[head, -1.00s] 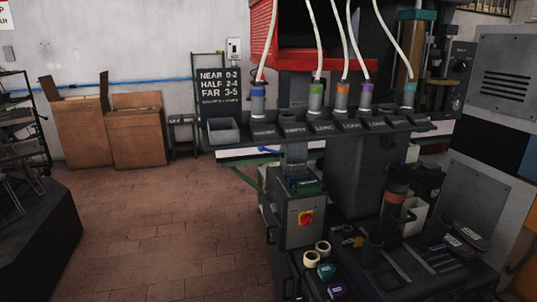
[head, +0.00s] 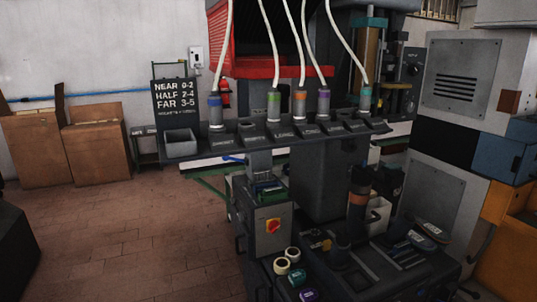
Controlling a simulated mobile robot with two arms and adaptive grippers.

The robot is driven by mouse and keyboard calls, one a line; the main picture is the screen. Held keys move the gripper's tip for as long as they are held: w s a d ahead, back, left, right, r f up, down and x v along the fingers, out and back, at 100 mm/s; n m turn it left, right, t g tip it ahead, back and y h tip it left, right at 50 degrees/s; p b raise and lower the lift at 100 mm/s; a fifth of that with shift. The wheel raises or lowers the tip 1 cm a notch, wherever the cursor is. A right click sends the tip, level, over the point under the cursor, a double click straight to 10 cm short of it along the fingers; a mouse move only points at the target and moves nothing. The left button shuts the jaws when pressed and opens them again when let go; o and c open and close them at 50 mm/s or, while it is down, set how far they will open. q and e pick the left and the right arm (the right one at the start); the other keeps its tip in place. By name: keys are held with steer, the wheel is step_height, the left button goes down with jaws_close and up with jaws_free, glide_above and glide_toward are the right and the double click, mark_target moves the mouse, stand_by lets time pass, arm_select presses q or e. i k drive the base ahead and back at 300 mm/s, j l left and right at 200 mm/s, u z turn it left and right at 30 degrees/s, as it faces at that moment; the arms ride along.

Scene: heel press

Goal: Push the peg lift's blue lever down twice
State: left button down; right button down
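A small blue bar (head: 232,159), which looks like the lever, sticks out to the left under the dark rack shelf. Neither of my grippers shows in the head view.
The rack shelf (head: 275,146) holds several tubes with coloured bands and white hoses. Rolls and a dark bench (head: 385,268) stand in front. Cardboard boxes (head: 95,140) stand at the left wall. The brick floor (head: 120,235) at left is clear.

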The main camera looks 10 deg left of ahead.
mark_target(225, 159)
steer(key=i+j+z, duration=0.15)
steer(key=j+z, duration=0.55)
steer(key=i+j+z, duration=0.1)
steer(key=j+z, duration=0.25)
steer(key=j, duration=0.15)
steer(key=j+z, duration=0.1)
steer(key=j, duration=0.85)
steer(key=j+z, duration=0.1)
steer(key=j, duration=0.9)
steer(key=k+j+z, duration=0.1)
steer(key=j, duration=0.85)
